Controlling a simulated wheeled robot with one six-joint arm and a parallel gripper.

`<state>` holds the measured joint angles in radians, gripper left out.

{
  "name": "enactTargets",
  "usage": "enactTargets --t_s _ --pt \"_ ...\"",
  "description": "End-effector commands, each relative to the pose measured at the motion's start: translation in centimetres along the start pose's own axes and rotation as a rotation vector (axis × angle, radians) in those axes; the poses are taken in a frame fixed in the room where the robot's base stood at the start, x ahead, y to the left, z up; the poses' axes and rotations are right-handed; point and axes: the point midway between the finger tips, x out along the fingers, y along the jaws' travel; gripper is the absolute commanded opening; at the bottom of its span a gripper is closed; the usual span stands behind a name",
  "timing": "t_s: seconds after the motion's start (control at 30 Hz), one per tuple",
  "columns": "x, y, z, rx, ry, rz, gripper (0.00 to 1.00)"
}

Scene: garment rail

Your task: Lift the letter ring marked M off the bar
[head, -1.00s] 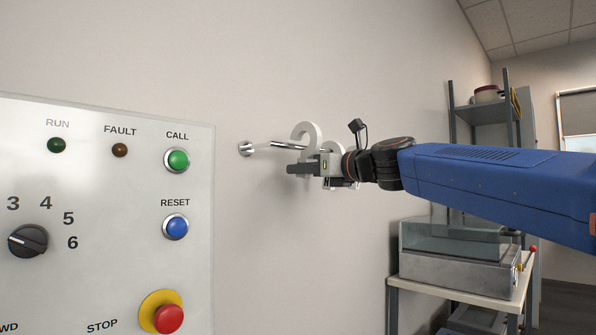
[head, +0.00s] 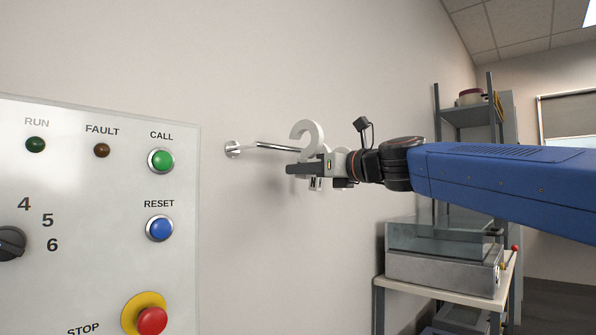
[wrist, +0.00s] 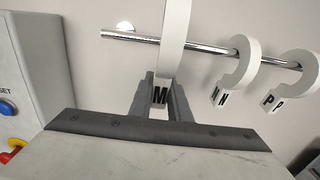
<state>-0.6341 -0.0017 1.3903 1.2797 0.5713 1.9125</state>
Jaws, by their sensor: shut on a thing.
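The white hook-shaped letter ring marked M (wrist: 174,40) is in the wrist view, its black M on the tag at its lower end. My gripper (wrist: 160,98) is shut on that tag, one dark finger on each side. The ring's curve crosses in front of the chrome bar (wrist: 130,37); its top is out of frame, so I cannot tell whether it hangs clear. In the head view, the ring (head: 308,130) stands upright above my gripper (head: 312,168), at the outer part of the bar (head: 272,147).
Rings marked N (wrist: 238,70) and P (wrist: 290,78) hang on the bar right of M in the wrist view. A control panel (head: 100,220) with buttons is on the wall at left. A bench with a machine (head: 440,270) stands at right.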

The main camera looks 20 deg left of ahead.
Motion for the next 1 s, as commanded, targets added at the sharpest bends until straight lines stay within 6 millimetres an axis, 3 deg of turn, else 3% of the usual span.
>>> enactTargets --t_s 0.47,1.0 --pt "-0.4 0.0 0.0 0.000 0.000 -0.001 0.00" --pt "-4.4 -0.1 0.0 0.000 0.000 -0.001 0.00"
